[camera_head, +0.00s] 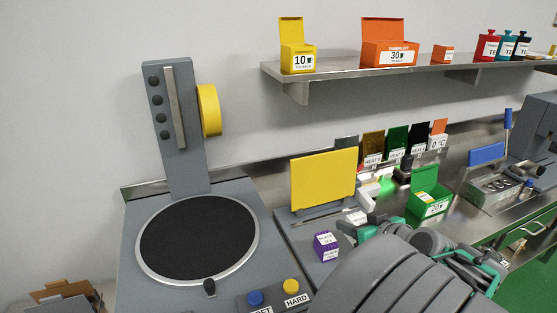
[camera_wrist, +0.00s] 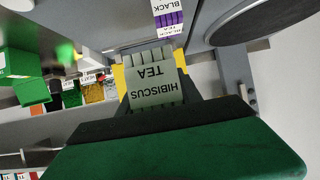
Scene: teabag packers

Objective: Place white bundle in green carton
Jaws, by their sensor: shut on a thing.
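The white bundle (camera_wrist: 155,88), a stack of pale packets marked HIBISCUS TEA, sits between the yellow-padded fingers of my gripper (camera_wrist: 152,74) in the wrist view. The gripper is shut on it. The open green carton (camera_head: 428,204) stands on the counter with its lid up, right of centre in the head view. It also shows at the left edge of the wrist view (camera_wrist: 28,88), apart from the bundle. In the head view my arm covers much of the lower right, and the bundle cannot be made out clearly.
A purple-and-white black tea bundle (camera_head: 325,246) stands on the grey surface, near my gripper. A yellow panel (camera_head: 323,178) rises behind it. Several small coloured cartons (camera_head: 397,146) line the counter's back. A metal tray (camera_head: 494,186) lies right of the green carton. A round black plate (camera_head: 197,238) is at left.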

